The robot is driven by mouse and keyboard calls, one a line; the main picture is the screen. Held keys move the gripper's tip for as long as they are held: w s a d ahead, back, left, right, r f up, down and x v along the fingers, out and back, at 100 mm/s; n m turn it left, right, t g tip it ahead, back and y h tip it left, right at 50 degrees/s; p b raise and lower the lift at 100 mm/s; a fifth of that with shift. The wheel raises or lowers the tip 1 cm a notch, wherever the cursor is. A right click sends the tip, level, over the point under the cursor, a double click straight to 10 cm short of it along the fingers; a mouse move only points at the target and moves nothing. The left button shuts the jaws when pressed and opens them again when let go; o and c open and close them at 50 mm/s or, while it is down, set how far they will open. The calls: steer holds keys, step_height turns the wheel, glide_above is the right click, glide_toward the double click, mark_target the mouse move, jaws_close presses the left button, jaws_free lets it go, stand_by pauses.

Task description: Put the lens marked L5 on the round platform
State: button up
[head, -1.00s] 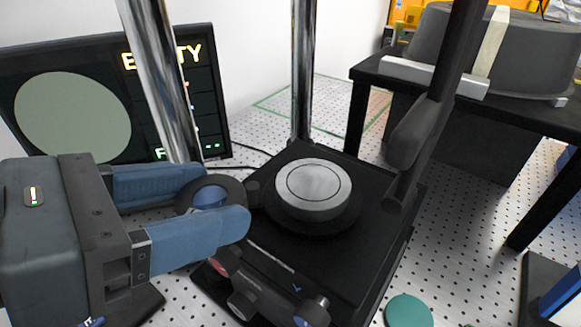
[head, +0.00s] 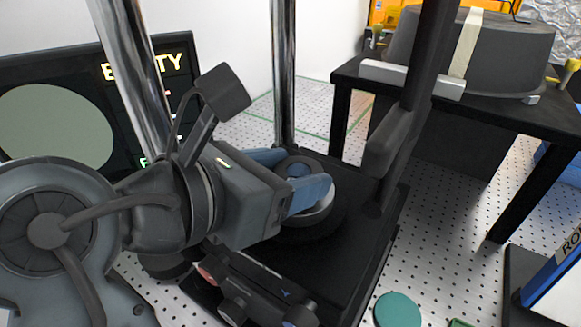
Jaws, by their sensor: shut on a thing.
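The lens (head: 299,168) is a dark ring with a bluish centre; no L5 mark can be read on it. My gripper (head: 302,180) is shut on the lens, with one blue finger on each side. The round platform (head: 318,215) is a pale metal disc on the black base of the instrument. The lens and my gripper are over the platform and hide most of it; only its near right rim shows. I cannot tell whether the lens touches the platform.
Two chrome posts (head: 284,75) and a dark upright (head: 428,75) rise around the platform. A screen reading "EMPTY" (head: 60,125) stands behind left. A black table (head: 540,115) stands at the right. A green disc (head: 397,310) lies on the perforated surface.

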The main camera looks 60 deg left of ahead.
steer(key=shift+f, duration=0.15)
steer(key=o, duration=1.1)
steer(key=shift+s+r, duration=0.25)
steer(key=shift+s, duration=0.05)
steer(key=v, duration=1.1)
steer(key=shift+s+r+b, duration=0.1)
steer(key=shift+s+b, duration=0.15)
steer(key=shift+b, duration=0.05)
